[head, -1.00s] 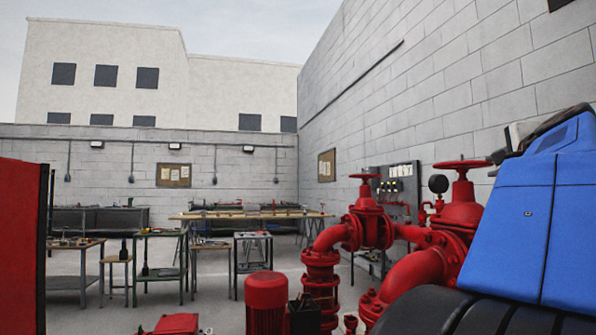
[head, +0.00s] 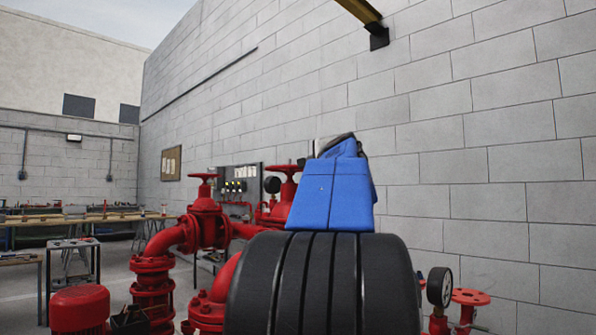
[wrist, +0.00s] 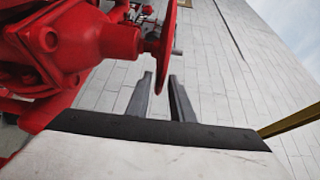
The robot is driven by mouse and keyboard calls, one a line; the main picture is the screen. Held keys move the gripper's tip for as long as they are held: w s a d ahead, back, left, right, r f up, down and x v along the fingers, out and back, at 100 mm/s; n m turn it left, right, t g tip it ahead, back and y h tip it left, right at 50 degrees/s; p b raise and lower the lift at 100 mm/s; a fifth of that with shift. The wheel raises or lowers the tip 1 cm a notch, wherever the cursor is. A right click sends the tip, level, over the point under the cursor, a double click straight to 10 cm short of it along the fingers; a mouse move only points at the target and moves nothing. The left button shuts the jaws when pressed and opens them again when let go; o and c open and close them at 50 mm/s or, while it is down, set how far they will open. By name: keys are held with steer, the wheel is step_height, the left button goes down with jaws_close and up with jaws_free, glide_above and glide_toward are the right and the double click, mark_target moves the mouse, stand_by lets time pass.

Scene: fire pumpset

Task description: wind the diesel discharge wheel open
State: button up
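Two red gate valves show in the head view. The left one has a handwheel (head: 205,176), and the right one has a handwheel (head: 284,169) partly behind a blue block. I cannot tell from labels which is the diesel discharge wheel. In the wrist view a red handwheel (wrist: 166,40) is seen nearly edge-on beside its red valve body (wrist: 85,45). My gripper (wrist: 160,78) has two dark fingers standing apart, with the wheel's lower rim between their tips in the picture. I cannot tell whether they touch it. My gripper is hidden in the head view.
Blue and black ribbed parts, probably my arm, block the middle of the head view. A pressure gauge (head: 440,287) and a small red wheel (head: 470,297) stand at lower right. A grey block wall (head: 480,150) rises behind. A red motor (head: 79,309) is at lower left.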

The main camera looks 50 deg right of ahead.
steer(key=shift+x, duration=3.1)
jaws_close()
